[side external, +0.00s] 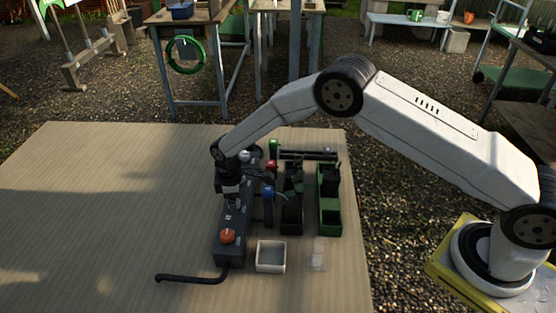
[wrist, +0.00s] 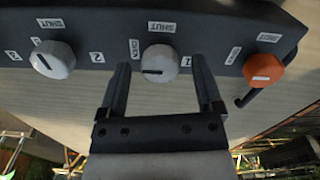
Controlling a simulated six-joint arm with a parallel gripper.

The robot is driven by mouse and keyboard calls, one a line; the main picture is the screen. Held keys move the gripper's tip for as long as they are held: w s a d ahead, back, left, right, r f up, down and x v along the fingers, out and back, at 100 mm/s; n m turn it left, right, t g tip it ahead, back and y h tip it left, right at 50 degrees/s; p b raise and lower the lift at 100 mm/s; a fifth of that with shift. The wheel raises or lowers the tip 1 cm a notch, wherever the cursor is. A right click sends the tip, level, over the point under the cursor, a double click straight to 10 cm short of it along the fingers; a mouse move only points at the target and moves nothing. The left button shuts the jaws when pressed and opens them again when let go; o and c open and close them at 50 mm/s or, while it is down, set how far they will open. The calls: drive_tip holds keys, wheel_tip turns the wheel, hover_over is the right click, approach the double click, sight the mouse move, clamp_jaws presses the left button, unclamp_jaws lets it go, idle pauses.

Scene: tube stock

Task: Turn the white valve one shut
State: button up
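The dark valve box (side external: 235,215) stands on the wooden table with a row of round knobs on it. In the wrist view, a pale white-grey knob (wrist: 160,61) sits in the middle, with a SHUT label above it. Its dark pointer line points left, towards a label there. A second pale knob (wrist: 52,59) is at left and an orange knob (wrist: 263,70) at right, which also shows in the side view (side external: 228,236). My gripper (side external: 232,201) is open, its fingers on either side of the middle knob. Contact with it cannot be told.
Right of the box are dark fittings with a red knob (side external: 271,166) and a blue knob (side external: 268,192), and a green tray (side external: 330,216). A pale square dish (side external: 271,257) and a clear item (side external: 318,254) lie in front. A black pipe (side external: 188,278) runs left. The left table is clear.

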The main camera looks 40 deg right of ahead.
clamp_jaws()
drive_tip(key=m, duration=1.3)
drive_tip(key=shift+m, duration=2.5)
